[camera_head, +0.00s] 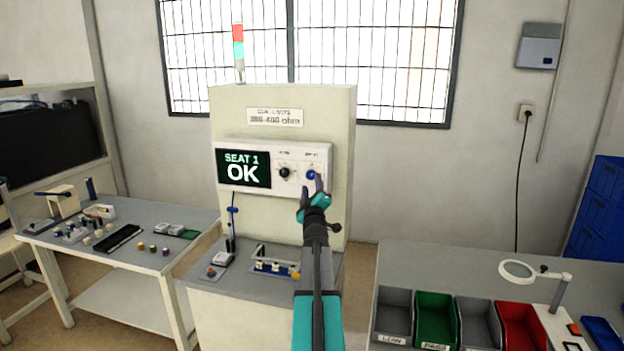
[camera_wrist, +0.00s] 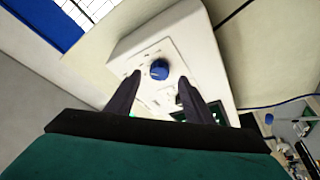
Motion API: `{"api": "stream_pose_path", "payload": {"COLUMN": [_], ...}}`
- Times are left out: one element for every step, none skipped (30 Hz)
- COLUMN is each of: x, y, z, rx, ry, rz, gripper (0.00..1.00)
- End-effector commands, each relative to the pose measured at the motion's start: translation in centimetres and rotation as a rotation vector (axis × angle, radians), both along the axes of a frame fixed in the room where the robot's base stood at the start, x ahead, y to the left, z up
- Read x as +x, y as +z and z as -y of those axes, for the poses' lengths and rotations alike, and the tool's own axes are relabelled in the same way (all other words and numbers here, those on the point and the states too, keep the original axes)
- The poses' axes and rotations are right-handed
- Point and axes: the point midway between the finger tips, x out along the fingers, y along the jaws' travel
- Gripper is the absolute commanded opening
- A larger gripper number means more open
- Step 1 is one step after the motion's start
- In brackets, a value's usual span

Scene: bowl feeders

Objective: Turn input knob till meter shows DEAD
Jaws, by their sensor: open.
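The meter screen (camera_head: 243,169) on the white panel reads "SEAT 1 OK". A black knob (camera_head: 285,172) sits right of the screen. A blue knob (camera_head: 311,174) sits at the panel's right end, under a small label too blurred to read for sure. My gripper (camera_head: 314,188) is just below and in front of the blue knob. In the wrist view the blue knob (camera_wrist: 159,69) shows beyond the tips of my open, empty gripper (camera_wrist: 163,90). The fingers appear apart from the knob.
A light tower (camera_head: 239,50) stands on the cabinet (camera_head: 342,120). Below the panel, a bench (camera_head: 225,288) holds small fixtures. A side table (camera_head: 150,262) with parts stands left. A right-hand table (camera_head: 455,262) holds bins and a magnifier (camera_head: 518,270).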

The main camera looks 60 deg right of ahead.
Motion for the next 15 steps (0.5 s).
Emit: {"api": "stream_pose_path", "payload": {"x": [0.4, 0.5, 0.7, 0.8, 1.0, 1.2, 1.3, 1.4, 1.6, 1.7, 1.8, 1.9, 1.9, 2.0, 2.1], "y": [0.2, 0.3, 0.4, 0.4, 0.5, 0.6, 0.6, 0.7, 0.7, 0.8, 0.8, 0.9, 0.9, 0.9, 0.9], "z": [0.5, 0.7, 1.0, 1.2, 1.4, 1.6, 1.8, 2.0, 2.2, 2.3, 2.5, 2.6, 2.7, 2.8, 2.9], "rx": [0.0, 0.0, 0.0, 0.0, 0.0, 0.0, 0.0, 0.0, 0.0, 0.0, 0.0, 0.0, 0.0, 0.0, 0.0], "ry": [0.0, 0.0, 0.0, 0.0, 0.0, 0.0, 0.0, 0.0, 0.0, 0.0, 0.0, 0.0, 0.0, 0.0, 0.0], "rz": [0.0, 0.0, 0.0, 0.0, 0.0, 0.0, 0.0, 0.0, 0.0, 0.0, 0.0, 0.0, 0.0, 0.0, 0.0], "gripper": [0.48, 0.48, 0.48, 0.48, 0.48, 0.48, 0.48, 0.48, 0.48, 0.48, 0.48, 0.48, 0.48, 0.48, 0.48]}}
